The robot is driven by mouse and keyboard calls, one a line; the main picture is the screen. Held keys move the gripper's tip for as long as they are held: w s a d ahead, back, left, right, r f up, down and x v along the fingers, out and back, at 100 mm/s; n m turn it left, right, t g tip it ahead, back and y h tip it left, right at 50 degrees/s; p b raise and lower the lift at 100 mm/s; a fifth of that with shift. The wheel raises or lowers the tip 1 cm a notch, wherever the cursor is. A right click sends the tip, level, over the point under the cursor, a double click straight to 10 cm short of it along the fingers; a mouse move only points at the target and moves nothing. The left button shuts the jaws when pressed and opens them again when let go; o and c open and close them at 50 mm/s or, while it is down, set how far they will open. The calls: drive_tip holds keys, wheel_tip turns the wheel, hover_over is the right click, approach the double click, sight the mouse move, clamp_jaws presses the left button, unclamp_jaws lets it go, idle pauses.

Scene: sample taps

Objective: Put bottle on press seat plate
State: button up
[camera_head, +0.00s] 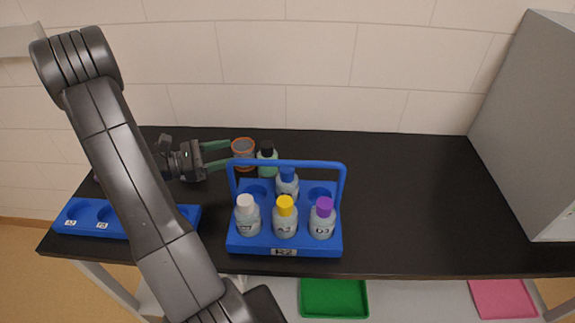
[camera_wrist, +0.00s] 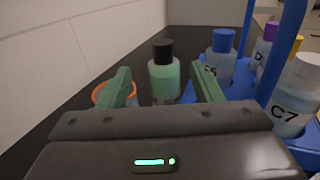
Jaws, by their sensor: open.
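A bottle with a black cap and green contents (camera_head: 267,160) stands upright on the black table behind the blue carrier. In the wrist view the black-capped bottle (camera_wrist: 163,77) shows ahead, between the two fingers in the picture. My gripper (camera_head: 231,154) is open and empty, pointing right, left of that bottle and apart from it. A clear cup-like vessel with an orange rim (camera_head: 243,148) is just beyond the fingertips; my left finger partly covers it in the wrist view (camera_wrist: 100,93). I cannot make out a press seat plate in either view.
A blue carrier (camera_head: 284,245) with a tall handle holds white-, yellow-, purple- and blue-capped bottles. A blue rack (camera_head: 188,213) lies at the left, partly behind my arm. A grey cabinet (camera_head: 530,110) stands at the right. The table (camera_head: 420,200) between carrier and cabinet is clear.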

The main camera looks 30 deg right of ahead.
drive_tip(key=p, duration=0.2)
approach(272, 145)
drive_tip(key=d, duration=0.4)
drive_tip(key=shift+s+d+f+p, duration=0.1)
drive_tip(key=shift+s+d+p, duration=0.15)
drive_tip(key=shift+d, duration=0.85)
drive_tip(key=shift+s+d+f+p, duration=0.15)
drive_tip(key=shift+d+p, duration=0.15)
drive_tip(key=shift+d, duration=0.8)
drive_tip(key=shift+s+d+f+p, duration=0.1)
drive_tip(key=shift+s+d+p, duration=0.15)
drive_tip(key=shift+d, duration=0.8)
clamp_jaws()
